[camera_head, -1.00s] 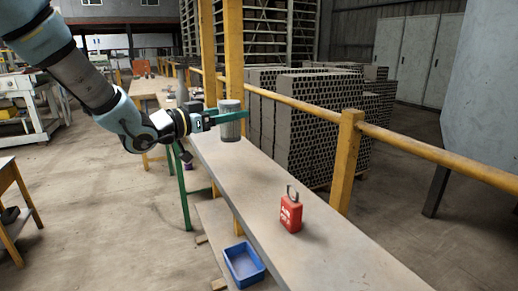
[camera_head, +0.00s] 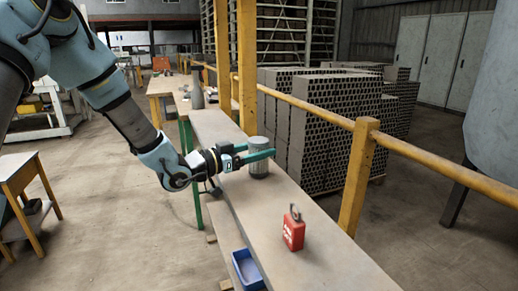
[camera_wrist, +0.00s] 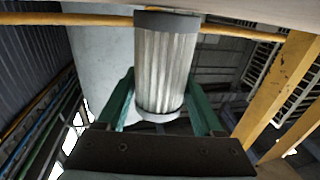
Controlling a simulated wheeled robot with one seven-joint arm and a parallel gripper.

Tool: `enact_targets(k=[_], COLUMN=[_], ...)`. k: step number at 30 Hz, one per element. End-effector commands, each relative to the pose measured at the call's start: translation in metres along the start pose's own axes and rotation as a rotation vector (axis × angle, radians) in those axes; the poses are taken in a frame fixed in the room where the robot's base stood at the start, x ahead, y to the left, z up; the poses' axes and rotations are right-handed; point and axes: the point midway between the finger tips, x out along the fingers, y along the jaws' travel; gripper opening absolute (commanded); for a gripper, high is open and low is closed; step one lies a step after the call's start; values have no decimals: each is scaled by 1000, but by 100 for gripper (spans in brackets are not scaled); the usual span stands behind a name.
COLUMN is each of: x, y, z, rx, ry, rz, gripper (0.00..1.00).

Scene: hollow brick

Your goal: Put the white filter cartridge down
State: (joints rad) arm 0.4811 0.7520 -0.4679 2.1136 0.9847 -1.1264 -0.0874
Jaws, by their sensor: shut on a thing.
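The white filter cartridge (camera_head: 258,170) looks like a pale grey pleated cylinder with darker end caps. It stands upright between the green fingers of my gripper (camera_head: 264,149), over the long workbench (camera_head: 300,205). In the wrist view the cartridge (camera_wrist: 166,70) fills the middle, between both fingers (camera_wrist: 162,108). My gripper is shut on it. The cartridge's lower end is at or very close to the bench top; I cannot tell whether it touches. The fingers hide part of its upper side in the head view.
A red padlock-shaped object (camera_head: 293,231) stands on the bench nearer the camera. A blue bin (camera_head: 247,268) sits lower, beside the bench. A yellow rail (camera_head: 310,109) and post (camera_head: 358,175) run along the bench's far side. Bench top between cartridge and red object is clear.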

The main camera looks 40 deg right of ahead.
Motion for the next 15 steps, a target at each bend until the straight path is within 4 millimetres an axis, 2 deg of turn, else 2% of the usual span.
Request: enact_targets(k=[11,12,15], x=[0,0,0], y=[0,0,0], z=[5,6,4], rx=[1,0,0], ry=[1,1,0], rz=[0,0,0], gripper=[7,69,81])
